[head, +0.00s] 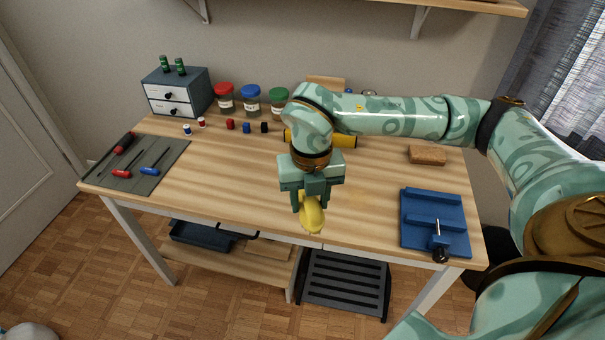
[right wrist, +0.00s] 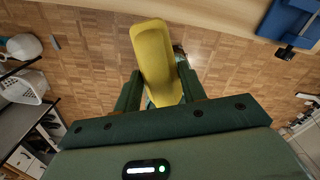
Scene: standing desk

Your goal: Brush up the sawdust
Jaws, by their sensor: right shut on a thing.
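My right gripper (head: 312,200) is shut on a yellow rounded tool (head: 313,217), held over the desk's front edge. The tool also shows between the fingers in the right wrist view (right wrist: 157,62). It may be the brush, but I see no bristles. I cannot make out any sawdust on the wooden desk top (head: 235,185). My left gripper is not in view.
A blue bench jig (head: 430,208) lies at the right, with a wooden block (head: 427,154) behind it. A yellow bar (head: 343,141) lies behind my gripper. A grey tool mat (head: 145,182) is at the left. Jars (head: 250,100) and a drawer box (head: 177,95) stand at the back.

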